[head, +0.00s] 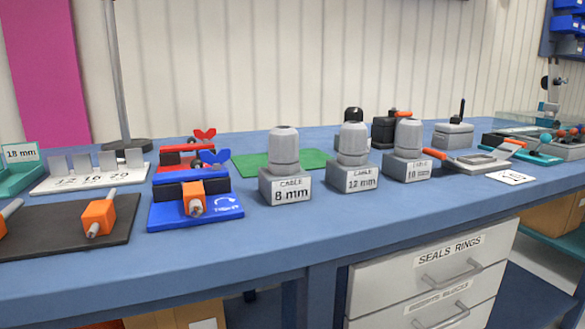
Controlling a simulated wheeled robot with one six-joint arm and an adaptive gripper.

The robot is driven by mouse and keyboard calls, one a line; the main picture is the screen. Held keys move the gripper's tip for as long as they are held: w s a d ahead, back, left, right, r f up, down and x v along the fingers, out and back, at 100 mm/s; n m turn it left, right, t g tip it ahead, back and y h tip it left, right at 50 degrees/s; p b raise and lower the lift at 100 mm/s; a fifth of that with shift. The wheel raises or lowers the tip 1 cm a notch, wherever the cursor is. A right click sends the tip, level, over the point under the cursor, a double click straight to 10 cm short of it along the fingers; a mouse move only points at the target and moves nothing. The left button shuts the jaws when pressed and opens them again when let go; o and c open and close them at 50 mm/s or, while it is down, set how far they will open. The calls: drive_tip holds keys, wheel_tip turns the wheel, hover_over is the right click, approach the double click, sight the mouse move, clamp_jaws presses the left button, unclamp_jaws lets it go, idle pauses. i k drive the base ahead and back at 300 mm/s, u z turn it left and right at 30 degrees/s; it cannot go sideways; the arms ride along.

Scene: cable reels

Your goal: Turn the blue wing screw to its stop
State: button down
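The blue wing screw (215,157) stands upright at the back right of a blue clamp block (226,211) on the workbench. The block has a black bar across it and a white arrow with lettering on its base. An orange piece (193,196) with a grey tip sits in the front of the block. A red wing screw (205,134) stands on a similar red block (172,157) just behind. My gripper is not in view, and nothing touches the blue wing screw.
Grey holders labelled 8 mm (285,186), 12 mm (352,179) and another size (407,168) stand to the right. A dark mat (60,243) with orange pieces lies left. A green mat (305,158) lies behind. The bench front edge is clear.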

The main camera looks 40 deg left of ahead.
sight(224, 155)
drive_tip(key=u, duration=2.4)
